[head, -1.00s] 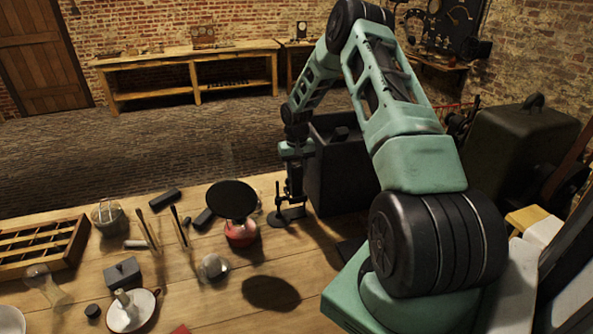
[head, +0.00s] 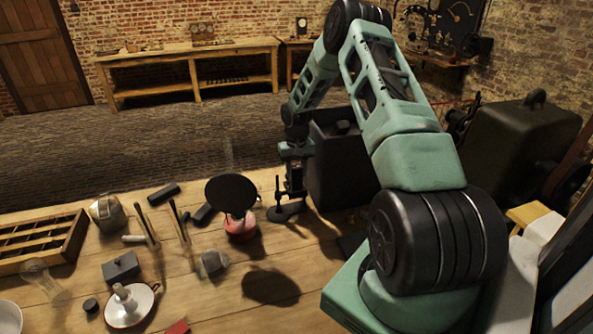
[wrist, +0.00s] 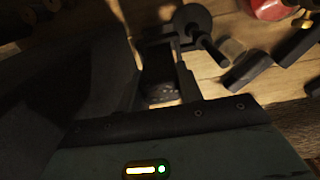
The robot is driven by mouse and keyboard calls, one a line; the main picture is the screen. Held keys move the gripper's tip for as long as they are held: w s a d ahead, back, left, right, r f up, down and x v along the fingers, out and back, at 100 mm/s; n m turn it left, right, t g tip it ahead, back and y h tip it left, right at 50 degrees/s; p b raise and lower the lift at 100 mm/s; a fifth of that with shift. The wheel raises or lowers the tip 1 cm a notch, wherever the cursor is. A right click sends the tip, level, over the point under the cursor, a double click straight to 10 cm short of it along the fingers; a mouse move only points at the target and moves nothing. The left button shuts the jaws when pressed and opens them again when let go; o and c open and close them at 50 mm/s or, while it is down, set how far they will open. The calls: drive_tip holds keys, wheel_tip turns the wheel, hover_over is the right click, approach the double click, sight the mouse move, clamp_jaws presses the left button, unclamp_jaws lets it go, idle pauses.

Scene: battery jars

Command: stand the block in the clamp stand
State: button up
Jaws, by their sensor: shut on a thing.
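My gripper (head: 294,192) points down at the far right of the bench, close to the clamp stand. In the wrist view my gripper (wrist: 161,80) is shut on the dark block (wrist: 158,72), which sits between its two fingers. The clamp stand (head: 285,213) has a round dark base and a thin upright rod, just left of my gripper. In the wrist view its round dark part and rod (wrist: 208,44) show just beyond the fingers. The block is dark against dark, so I cannot tell whether it touches the stand.
A black disc (head: 231,193) over a red-based jar (head: 240,231) stands left of the stand. Dark blocks (head: 164,190), a grey box (head: 122,267) and a wooden compartment tray (head: 70,246) lie further left. A large dark case (head: 340,165) stands close right of my gripper.

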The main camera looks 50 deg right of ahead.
sight(296, 181)
drive_tip(key=shift+f+b, duration=1.55)
drive_tip(key=shift+f, duration=0.9)
drive_tip(key=o, duration=1.2)
drive_tip(key=shift+r, duration=0.1)
wheel_tip(296, 181, up, 17)
drive_tip(key=b, duration=0.3)
drive_tip(key=shift+r+b, duration=0.2)
drive_tip(key=shift+b, duration=0.1)
